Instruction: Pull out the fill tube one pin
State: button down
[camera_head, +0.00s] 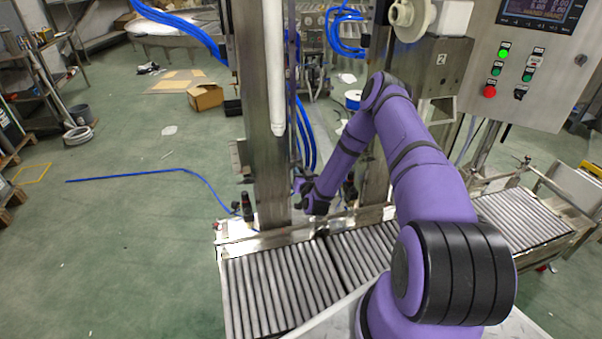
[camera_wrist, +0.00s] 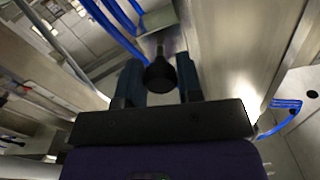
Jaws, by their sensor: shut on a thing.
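A dark pin with a round black knob (camera_wrist: 160,74) shows in the wrist view, between the two dark fingers of my gripper (camera_wrist: 160,84). The fingers are closed on the knob. A thin stem runs up from the knob, and its far end is hard to make out. In the head view my gripper (camera_head: 299,186) is small and dark beside the left steel column (camera_head: 258,120); the pin cannot be made out there. A white fill tube (camera_head: 276,70) hangs upright in front of that column, its tapered tip above my gripper's height.
A roller conveyor (camera_head: 280,285) runs below the columns. A second steel column (camera_head: 374,150) stands close to my forearm. A control box (camera_head: 535,60) with buttons is at the upper right. Blue hoses (camera_head: 308,130) hang behind the left column. Green floor at left is mostly clear.

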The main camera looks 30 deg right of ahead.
jog(key=c, duration=0.8)
grip_release()
jog(key=shift+s, duration=0.1)
jog(key=shift+a, duration=0.1)
jog(key=v, duration=1)
jog(key=shift+s, duration=0.4)
